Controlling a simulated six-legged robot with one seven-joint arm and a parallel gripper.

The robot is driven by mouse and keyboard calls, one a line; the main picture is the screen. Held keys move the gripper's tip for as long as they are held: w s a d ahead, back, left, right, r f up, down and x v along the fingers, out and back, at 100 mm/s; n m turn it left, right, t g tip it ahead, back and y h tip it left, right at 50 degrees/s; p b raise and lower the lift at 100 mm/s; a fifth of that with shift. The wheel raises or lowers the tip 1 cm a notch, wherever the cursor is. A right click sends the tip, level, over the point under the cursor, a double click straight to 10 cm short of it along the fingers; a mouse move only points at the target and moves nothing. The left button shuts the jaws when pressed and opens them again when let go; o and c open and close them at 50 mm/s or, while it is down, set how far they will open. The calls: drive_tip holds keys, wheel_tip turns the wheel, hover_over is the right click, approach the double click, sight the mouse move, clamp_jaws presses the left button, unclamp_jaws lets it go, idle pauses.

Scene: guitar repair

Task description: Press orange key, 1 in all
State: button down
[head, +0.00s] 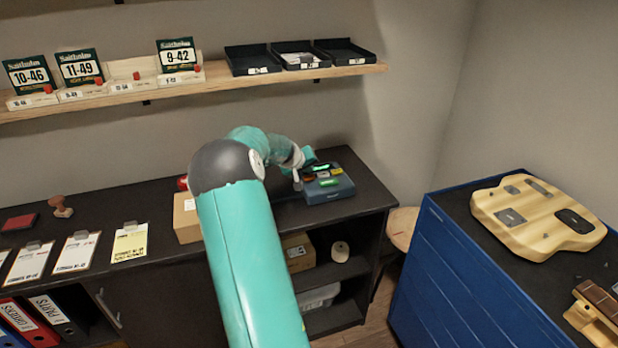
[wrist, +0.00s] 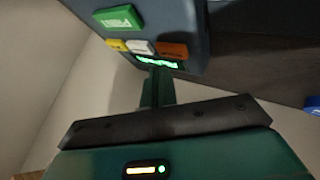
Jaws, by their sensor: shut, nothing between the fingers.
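A blue-grey label printer (head: 340,192) sits at the right end of the dark counter. In the wrist view its body (wrist: 195,25) fills the top. The orange key (wrist: 172,49) is at the right of a row with a white key (wrist: 140,47) and a yellow key (wrist: 116,45). A larger green PRINT key (wrist: 118,18) lies beyond the row, and a lit green display (wrist: 156,63) is on the near side. My gripper (wrist: 158,75) is shut and empty, its tips by the display, close to the orange key. Contact cannot be told.
A cardboard box (head: 187,219) stands left of the printer on the counter. Clipboards (head: 76,251) lie further left. A shelf (head: 200,82) with trays and number cards runs above. A blue cabinet (head: 450,270) carrying a guitar body (head: 538,216) stands at right.

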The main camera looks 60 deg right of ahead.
sight(307, 178)
drive_tip(key=shift+r, duration=2.5)
